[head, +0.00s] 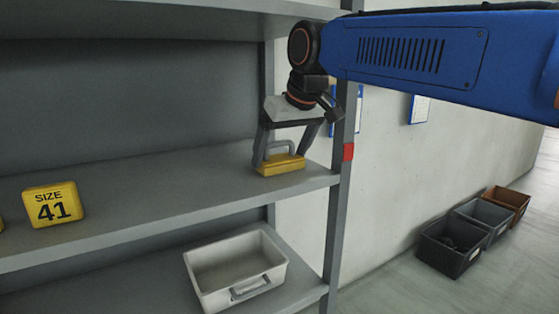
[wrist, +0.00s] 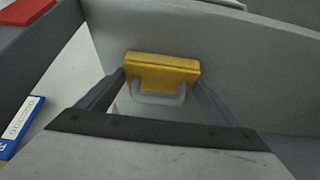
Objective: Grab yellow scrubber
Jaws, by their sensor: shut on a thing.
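The yellow scrubber (head: 280,165) has a yellow block base and a grey loop handle. It is at the right end of the middle shelf, near the corner post. My gripper (head: 279,160) comes down over it from above, with one finger on each side, shut on it. In the wrist view the scrubber (wrist: 162,72) lies between the fingertips of my gripper (wrist: 160,78), its handle towards the palm. I cannot tell whether its underside touches the shelf.
A yellow "SIZE 41" sign (head: 54,204) stands on the middle shelf (head: 150,197) to the left. A white bin (head: 238,270) sits on the shelf below. The shelf post (head: 340,200) with a red mark is close right of my gripper. Several floor crates (head: 450,247) stand by the wall.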

